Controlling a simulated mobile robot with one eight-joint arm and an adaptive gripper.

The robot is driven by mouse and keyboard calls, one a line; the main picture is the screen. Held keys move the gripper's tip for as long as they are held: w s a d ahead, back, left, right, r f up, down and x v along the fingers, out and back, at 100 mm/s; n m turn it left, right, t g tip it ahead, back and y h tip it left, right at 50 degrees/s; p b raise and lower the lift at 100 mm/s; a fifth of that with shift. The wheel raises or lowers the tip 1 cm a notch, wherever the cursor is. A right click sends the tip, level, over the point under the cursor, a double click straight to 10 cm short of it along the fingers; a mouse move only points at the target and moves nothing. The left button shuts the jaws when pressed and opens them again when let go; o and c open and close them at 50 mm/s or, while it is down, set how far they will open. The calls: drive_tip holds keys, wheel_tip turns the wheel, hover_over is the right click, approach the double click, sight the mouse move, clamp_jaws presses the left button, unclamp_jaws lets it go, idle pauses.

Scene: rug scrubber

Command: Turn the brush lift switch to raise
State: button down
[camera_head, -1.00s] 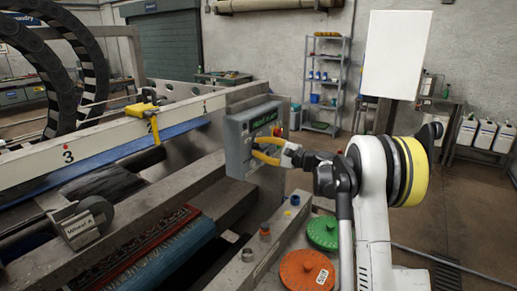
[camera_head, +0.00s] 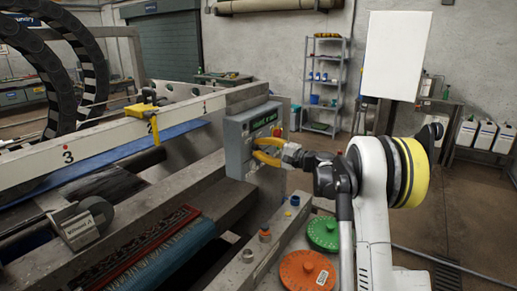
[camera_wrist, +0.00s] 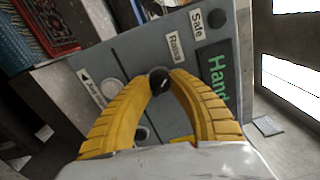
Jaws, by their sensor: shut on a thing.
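The grey control panel (camera_head: 236,158) stands at the end of the machine frame, and its face also shows in the wrist view (camera_wrist: 130,48). My gripper (camera_wrist: 160,82) has its two yellow fingers closed around a small black switch knob (camera_wrist: 159,77) on that panel. A label reading "Raise" (camera_wrist: 174,47) is just above the knob, with a "Safe" label (camera_wrist: 197,23) further up. In the head view my gripper (camera_head: 257,149) reaches the panel from the right and hides the knob. The fingertips partly cover the knob, so its exact pointing direction is hard to tell.
A green-lettered display (camera_wrist: 216,80) and a pale round control (camera_wrist: 113,91) are near the knob. A red button (camera_head: 277,132) sits at the panel's edge. Orange (camera_head: 306,270) and green (camera_head: 323,233) discs lie below my arm. The floor (camera_head: 420,200) at right is open.

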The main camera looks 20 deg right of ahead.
drive_tip(key=c, duration=1.2)
unclamp_jaws()
drive_tip(key=shift+d, duration=0.1)
drive_tip(key=shift+o, duration=0.2)
drive_tip(key=v, duration=1.2)
